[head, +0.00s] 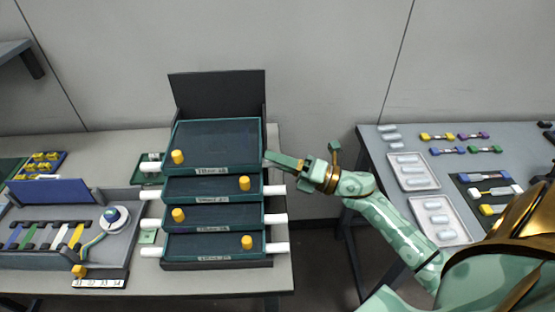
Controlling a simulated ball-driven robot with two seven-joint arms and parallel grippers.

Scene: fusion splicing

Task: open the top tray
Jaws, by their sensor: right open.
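The top tray (217,141) is the uppermost of a stack of dark trays with green rims, in the middle left of the head view. It lies flat, with a yellow knob (177,157) at its front left and a label on its front edge. A dark panel (217,93) stands upright behind it. My right gripper (302,163) is open and empty, just right of the stack near the top tray's front right corner. A small gap seems to separate them, though contact is hard to judge. My left gripper is out of view.
Lower trays (212,217) have yellow knobs and white side pegs that stick out left and right. A grey workstation (62,260) stands to the left. A right-hand table (390,155) carries white trays and coloured parts. Between the tables is a gap.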

